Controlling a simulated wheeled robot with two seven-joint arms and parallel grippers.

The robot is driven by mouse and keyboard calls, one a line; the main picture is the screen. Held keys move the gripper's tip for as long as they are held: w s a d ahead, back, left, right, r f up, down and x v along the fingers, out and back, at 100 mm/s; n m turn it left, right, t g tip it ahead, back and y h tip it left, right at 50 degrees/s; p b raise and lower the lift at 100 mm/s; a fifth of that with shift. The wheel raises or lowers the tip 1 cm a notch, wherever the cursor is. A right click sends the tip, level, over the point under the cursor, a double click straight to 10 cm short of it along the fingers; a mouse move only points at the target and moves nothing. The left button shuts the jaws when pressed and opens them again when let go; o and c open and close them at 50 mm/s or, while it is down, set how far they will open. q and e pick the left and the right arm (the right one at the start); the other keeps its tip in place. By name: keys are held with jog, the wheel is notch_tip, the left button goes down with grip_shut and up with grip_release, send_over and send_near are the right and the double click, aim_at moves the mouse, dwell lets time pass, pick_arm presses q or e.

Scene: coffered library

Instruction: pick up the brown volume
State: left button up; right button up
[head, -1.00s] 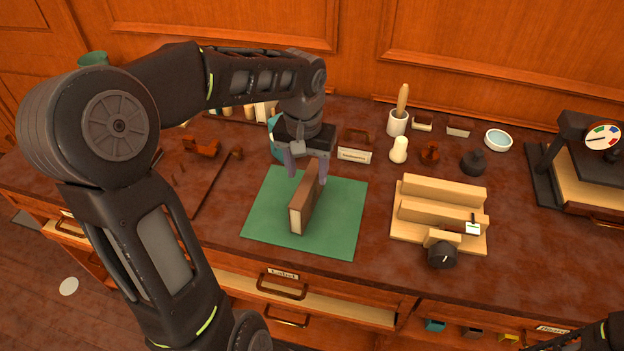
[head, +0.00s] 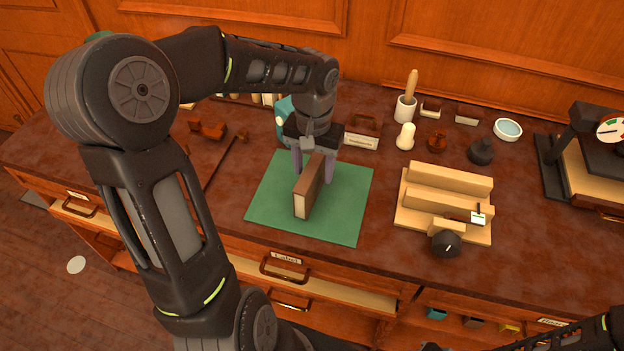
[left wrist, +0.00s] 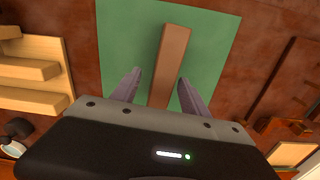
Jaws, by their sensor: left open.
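The brown volume (head: 310,186) stands upright on its edge on the green mat (head: 345,215), its pale page edges facing the front. My left gripper (head: 313,170) is open above the mat, with one finger on each side of the volume's rear part. In the left wrist view the volume (left wrist: 171,60) runs up between the two spread fingers of the left gripper (left wrist: 158,88), with green mat showing between it and each finger. The volume's near end in that view is hidden by the gripper body. My right gripper is not clearly in view; only part of the right arm shows at the lower right corner.
A pale wooden stepped stand (head: 445,205) with a black knob (head: 446,243) is to the right. A white pot with a wooden handle (head: 405,107), a cream piece (head: 405,136) and a black press (head: 585,160) stand behind and right. A teal item is behind the gripper.

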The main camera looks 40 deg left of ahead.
pick_arm(q)
jog(key=shift+a+f+p, duration=0.15)
jog(key=shift+f+p, duration=0.5)
jog(key=shift+f, duration=1.95)
jog(key=shift+c, duration=0.2)
grip_shut()
